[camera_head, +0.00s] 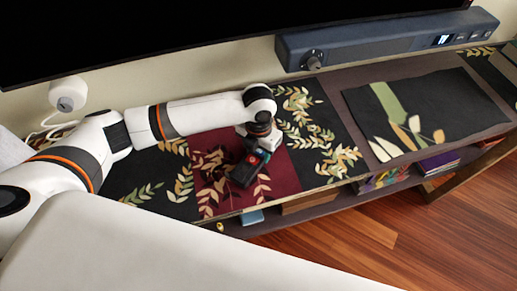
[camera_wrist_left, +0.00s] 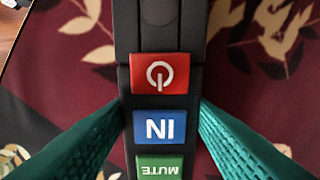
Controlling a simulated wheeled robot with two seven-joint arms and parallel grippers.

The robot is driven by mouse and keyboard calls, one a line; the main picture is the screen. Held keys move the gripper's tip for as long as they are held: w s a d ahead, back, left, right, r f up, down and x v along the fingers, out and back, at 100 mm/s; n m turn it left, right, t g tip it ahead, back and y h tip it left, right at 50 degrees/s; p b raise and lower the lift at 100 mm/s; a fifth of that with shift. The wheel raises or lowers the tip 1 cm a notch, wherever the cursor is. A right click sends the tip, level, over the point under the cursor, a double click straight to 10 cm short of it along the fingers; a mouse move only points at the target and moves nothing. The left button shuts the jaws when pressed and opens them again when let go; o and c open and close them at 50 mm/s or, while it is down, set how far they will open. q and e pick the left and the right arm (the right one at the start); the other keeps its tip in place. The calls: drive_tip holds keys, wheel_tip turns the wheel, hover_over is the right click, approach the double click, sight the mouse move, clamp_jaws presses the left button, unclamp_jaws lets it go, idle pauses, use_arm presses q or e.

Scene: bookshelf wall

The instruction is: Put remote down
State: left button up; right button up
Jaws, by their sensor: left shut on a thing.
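The remote (camera_head: 243,174) is a dark slim bar over the dark red part of the leaf-patterned cloth (camera_head: 285,178) on the shelf top. In the left wrist view the remote (camera_wrist_left: 160,72) shows a red power button, a blue button and a green MUTE button. My left gripper (camera_head: 260,155) is shut on the remote, with a teal finger on each side of it. The remote is at or close above the cloth; I cannot tell if they touch. My right gripper is not in view.
A dark screen (camera_head: 150,30) hangs over the back of the shelf. A blue-grey speaker bar (camera_head: 390,40) is at the back right. A dark leaf-patterned mat (camera_head: 430,110) lies on the right. Books (camera_head: 440,160) fill a lower shelf. Bare shelf top surrounds the mat.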

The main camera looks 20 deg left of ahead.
sight(258, 152)
use_arm(q)
drive_tip(key=shift+f, duration=0.15)
drive_tip(key=o, duration=1.1)
wheel_tip(258, 152, up, 12)
drive_tip(key=shift+r, duration=0.15)
drive_tip(key=shift+s, duration=0.1)
